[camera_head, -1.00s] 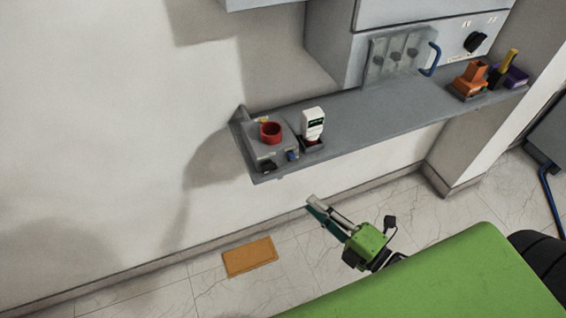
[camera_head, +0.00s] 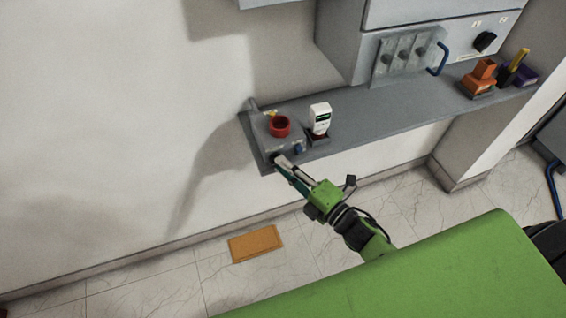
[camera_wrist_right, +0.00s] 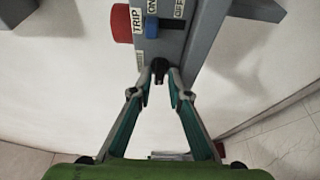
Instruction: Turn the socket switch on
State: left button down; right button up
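A grey control box (camera_head: 266,136) sits at the left end of the wall shelf, with a red round button (camera_head: 280,126) on top. In the right wrist view, the box face carries the red button (camera_wrist_right: 122,22), a blue knob (camera_wrist_right: 152,27) and a small black switch (camera_wrist_right: 160,68). My right gripper (camera_head: 278,161) reaches the box's front lower edge. Its fingertips (camera_wrist_right: 160,80) stand on both sides of the black switch, with slim gaps showing. My left gripper is not in view.
A white handheld device (camera_head: 320,117) stands on the shelf (camera_head: 390,112) right of the box. Orange, yellow and purple items (camera_head: 482,75) stand at its far right. A grey cabinet (camera_head: 405,55) is behind. An orange mat (camera_head: 255,244) lies on the floor.

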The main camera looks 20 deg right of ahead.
jog(key=shift+w+a, duration=0.2)
jog(key=shift+w, duration=0.25)
grip_shut()
jog(key=shift+f, duration=0.1)
jog(key=shift+s+a+f+m+t+h+b, duration=0.15)
jog(key=shift+m+t+h+b, duration=1.15)
jog(key=shift+m, duration=2.45)
jog(key=shift+w+a+f+m+t+h+b, duration=0.15)
jog(key=shift+m+t+h+b, duration=1.1)
jog(key=shift+m, duration=2.45)
jog(key=shift+s+a+f+m+t+h+b, duration=0.15)
jog(key=shift+m+t+h+b, duration=0.45)
jog(key=shift+m+b, duration=2.25)
jog(key=shift+m+p, duration=0.9)
jog(key=shift+m, duration=0.1)
